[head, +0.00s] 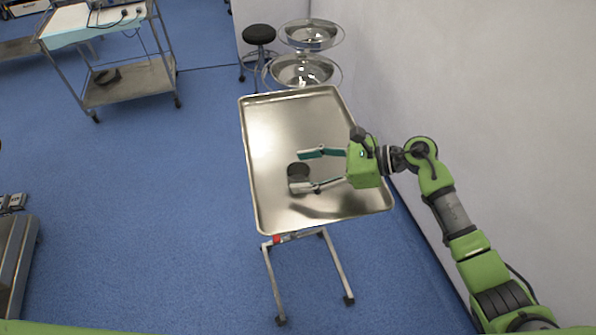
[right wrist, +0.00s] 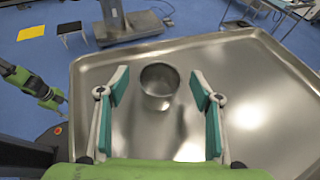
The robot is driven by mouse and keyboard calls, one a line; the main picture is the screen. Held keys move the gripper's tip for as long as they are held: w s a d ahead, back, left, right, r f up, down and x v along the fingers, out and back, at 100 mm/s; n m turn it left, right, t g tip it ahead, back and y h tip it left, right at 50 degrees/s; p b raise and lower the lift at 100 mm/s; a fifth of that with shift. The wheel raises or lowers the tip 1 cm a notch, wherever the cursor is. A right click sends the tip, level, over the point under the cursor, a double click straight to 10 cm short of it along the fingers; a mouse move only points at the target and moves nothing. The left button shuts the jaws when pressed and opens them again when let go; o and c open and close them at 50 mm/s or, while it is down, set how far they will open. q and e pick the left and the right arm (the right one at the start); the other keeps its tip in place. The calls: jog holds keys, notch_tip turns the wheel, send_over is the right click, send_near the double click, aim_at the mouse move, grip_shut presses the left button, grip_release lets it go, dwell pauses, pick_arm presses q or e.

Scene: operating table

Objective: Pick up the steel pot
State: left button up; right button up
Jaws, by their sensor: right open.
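The steel pot (head: 297,172) is a small round open metal pot standing upright on the steel tray (head: 280,120) of a wheeled stand. My right gripper (head: 305,170) is open over the tray, with its fingers pointing left toward the pot. In the head view one finger partly covers the pot. In the right wrist view the pot (right wrist: 159,84) stands ahead, between the lines of the two open fingers (right wrist: 160,88), with gaps on both sides.
A pale wall (head: 440,80) runs close along the right side of the tray. Steel basins (head: 305,70) and a black stool (head: 259,34) stand behind it. A steel cart (head: 125,80) is at the upper left. The rest of the tray is bare.

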jog(key=shift+a+f, duration=0.15)
jog(key=c, duration=1.1)
